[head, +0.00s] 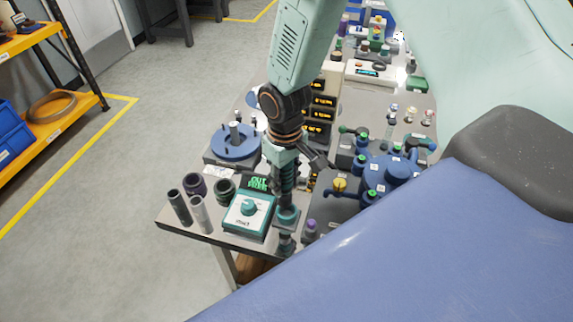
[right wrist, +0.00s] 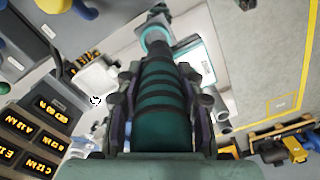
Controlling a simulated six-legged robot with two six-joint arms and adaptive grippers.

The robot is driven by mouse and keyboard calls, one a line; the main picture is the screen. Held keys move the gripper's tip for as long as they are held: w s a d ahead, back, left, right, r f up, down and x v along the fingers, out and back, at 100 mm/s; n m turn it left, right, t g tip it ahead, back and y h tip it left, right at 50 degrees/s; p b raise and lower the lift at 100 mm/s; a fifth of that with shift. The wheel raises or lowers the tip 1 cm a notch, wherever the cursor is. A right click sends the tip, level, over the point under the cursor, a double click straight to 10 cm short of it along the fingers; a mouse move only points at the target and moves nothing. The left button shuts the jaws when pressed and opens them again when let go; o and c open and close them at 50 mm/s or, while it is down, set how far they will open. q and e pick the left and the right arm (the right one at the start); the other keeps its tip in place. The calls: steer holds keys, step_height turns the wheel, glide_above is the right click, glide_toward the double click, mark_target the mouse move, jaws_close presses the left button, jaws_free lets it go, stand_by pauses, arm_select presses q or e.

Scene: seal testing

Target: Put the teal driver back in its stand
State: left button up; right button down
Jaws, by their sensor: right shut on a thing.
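The teal driver (right wrist: 163,105) has a ribbed grip with dark rings. It also shows in the head view (head: 282,180), where it points down over the bench's near end. My right gripper (right wrist: 160,85) is shut on the driver, one finger on each side of its grip. A teal ring-shaped piece (head: 288,215), apparently part of the stand, lies under the driver, beside the teal dial box (head: 245,214). It also shows past the driver's far end in the right wrist view (right wrist: 155,34). I cannot tell whether the tip is inside it. My left gripper is not in view.
Dark and grey tubes (head: 201,213) and black rings (head: 224,190) stand left of the dial box. A purple-capped bottle (head: 310,230) stands close right of the ring. A blue vessel (head: 388,172) is further right, and a blue round fixture (head: 235,143) is behind left.

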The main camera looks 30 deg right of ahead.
steer(key=shift+s+r, duration=0.1)
steer(key=shift+s, duration=0.05)
steer(key=shift+d, duration=0.15)
steer(key=shift+w+d+f, duration=0.15)
steer(key=shift+d+f, duration=0.05)
steer(key=shift+f, duration=0.2)
steer(key=shift+w+d+f, duration=0.1)
steer(key=shift+d+f, duration=0.05)
steer(key=shift+f, duration=0.25)
steer(key=shift+f+b, duration=0.3)
steer(key=shift+b, duration=0.25)
steer(key=shift+s+a+f+b, duration=0.15)
steer(key=shift+a+f+b, duration=0.1)
steer(key=shift+f+b, duration=0.85)
steer(key=shift+b, duration=0.3)
steer(key=shift+w+d+f, duration=0.15)
steer(key=shift+w+f, duration=0.05)
steer(key=shift+f, duration=0.15)
steer(key=shift+s+r, duration=0.2)
steer(key=shift+w+f, duration=0.15)
steer(key=shift+w, duration=0.1)
steer(key=shift+s, duration=0.1)
steer(key=shift+d, duration=0.1)
